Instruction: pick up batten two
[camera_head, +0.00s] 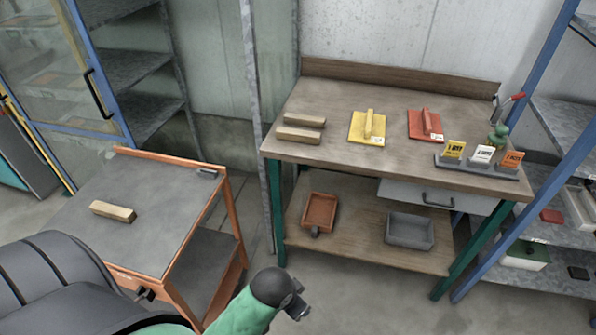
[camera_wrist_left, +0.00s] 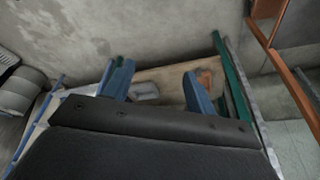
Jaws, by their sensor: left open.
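Two light wooden battens lie side by side on the left of the workbench top, the back one (camera_head: 304,120) and the front one (camera_head: 298,135). A third batten (camera_head: 113,211) lies on the grey top of the orange cart. No visible mark tells which is batten two. My left gripper (camera_head: 298,307) is low at the bottom middle of the head view, in front of the workbench and well apart from every batten. In the left wrist view the blue fingers of my left gripper (camera_wrist_left: 160,88) stand apart with nothing between them. My right gripper is out of view.
The workbench (camera_head: 345,103) also bears a yellow float (camera_head: 367,127), a red float (camera_head: 425,124) and a card holder (camera_head: 483,165). Its lower shelf holds an orange tray (camera_head: 320,211) and a grey bin (camera_head: 409,230). The orange cart (camera_head: 160,190) stands left; a blue-framed rack stands right.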

